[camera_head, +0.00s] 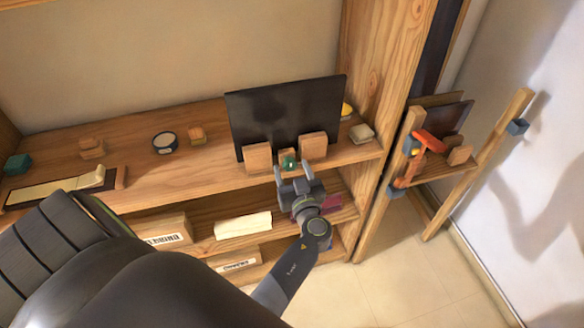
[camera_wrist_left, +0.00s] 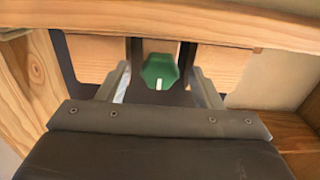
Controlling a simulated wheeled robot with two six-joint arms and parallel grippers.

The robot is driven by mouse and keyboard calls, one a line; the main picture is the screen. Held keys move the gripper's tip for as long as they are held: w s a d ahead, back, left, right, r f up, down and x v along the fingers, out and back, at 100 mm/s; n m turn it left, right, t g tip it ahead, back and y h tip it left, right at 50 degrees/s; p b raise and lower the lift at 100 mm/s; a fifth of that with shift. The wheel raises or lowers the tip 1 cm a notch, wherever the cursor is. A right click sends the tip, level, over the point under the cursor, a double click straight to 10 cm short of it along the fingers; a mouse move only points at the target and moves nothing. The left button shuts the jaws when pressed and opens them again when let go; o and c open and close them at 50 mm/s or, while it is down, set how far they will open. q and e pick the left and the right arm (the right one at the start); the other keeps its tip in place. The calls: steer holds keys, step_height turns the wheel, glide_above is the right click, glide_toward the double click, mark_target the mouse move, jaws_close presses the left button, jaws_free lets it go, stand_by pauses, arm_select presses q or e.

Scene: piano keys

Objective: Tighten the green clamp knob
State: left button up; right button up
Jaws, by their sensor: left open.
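The green clamp knob (camera_head: 289,163) sits low at the front of a black panel (camera_head: 290,108), between two wooden blocks on the shelf edge. In the left wrist view the knob (camera_wrist_left: 160,71) is lobed with a white mark pointing down. My left gripper (camera_head: 293,170) is just in front of the knob, open. In the left wrist view its fingers (camera_wrist_left: 160,82) stand on both sides of the knob, with gaps, not touching it. My right gripper is not in view.
The wooden blocks (camera_head: 257,158) and (camera_head: 313,146) flank the knob closely. A wooden shelf upright (camera_head: 385,90) stands to the right. A round tin (camera_head: 165,143) and small blocks are on the shelf at left. Boxes (camera_head: 158,232) are on the lower shelf.

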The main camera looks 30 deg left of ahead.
arm_select(q)
steer(key=shift+c, duration=0.3)
steer(key=c, duration=0.9)
